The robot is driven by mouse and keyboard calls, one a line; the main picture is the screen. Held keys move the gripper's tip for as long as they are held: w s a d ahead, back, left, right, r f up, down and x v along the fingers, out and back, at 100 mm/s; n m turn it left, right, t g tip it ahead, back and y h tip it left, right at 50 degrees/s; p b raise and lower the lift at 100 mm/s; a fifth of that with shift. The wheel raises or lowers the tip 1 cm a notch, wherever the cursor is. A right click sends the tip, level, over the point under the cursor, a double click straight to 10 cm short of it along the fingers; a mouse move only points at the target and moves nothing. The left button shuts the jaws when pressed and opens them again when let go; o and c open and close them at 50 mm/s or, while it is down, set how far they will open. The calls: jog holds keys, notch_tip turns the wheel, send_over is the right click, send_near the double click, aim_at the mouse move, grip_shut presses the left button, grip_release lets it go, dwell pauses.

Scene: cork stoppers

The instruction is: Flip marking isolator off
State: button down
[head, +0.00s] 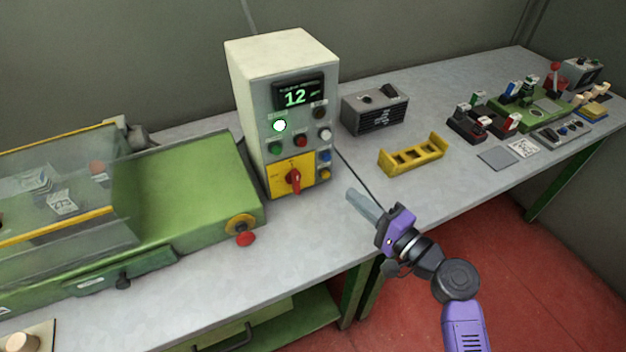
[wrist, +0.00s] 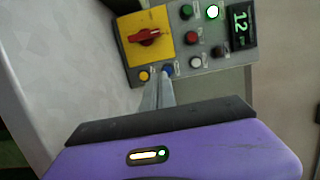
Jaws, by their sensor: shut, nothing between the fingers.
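The isolator is a red rotary handle (head: 293,180) on a yellow plate (head: 277,177), low on the front of a cream control box (head: 262,110). In the head view the handle stands upright. The handle also shows in the wrist view (wrist: 144,37), where the picture is turned sideways. The box's display (head: 297,95) reads 12 in green, and a lamp (head: 279,126) glows. My gripper (head: 350,195) is shut and empty, to the right of the box in the head view. In the wrist view its fingertips (wrist: 160,82) appear near a blue button (wrist: 168,70), apart from the handle.
Several buttons sit beside and above the yellow plate. A green machine (head: 190,180) with a clear guard and a red stop button (head: 245,239) stands left. A yellow rack (head: 412,154) and a dark box (head: 375,110) stand right. The bench (head: 330,225) before the box is clear.

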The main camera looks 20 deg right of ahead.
aim_at(295, 181)
jog(key=p+x, duration=0.2)
jog(key=x, duration=0.8)
jog(key=shift+w+r, duration=0.1)
jog(key=shift+w, duration=0.1)
jog(key=a, duration=0.1)
jog(key=a+p, duration=0.1)
jog(key=shift+s+a, duration=0.2)
jog(key=shift+a, duration=0.15)
jog(key=shift+a+p, duration=0.35)
jog(key=shift+a, duration=0.25)
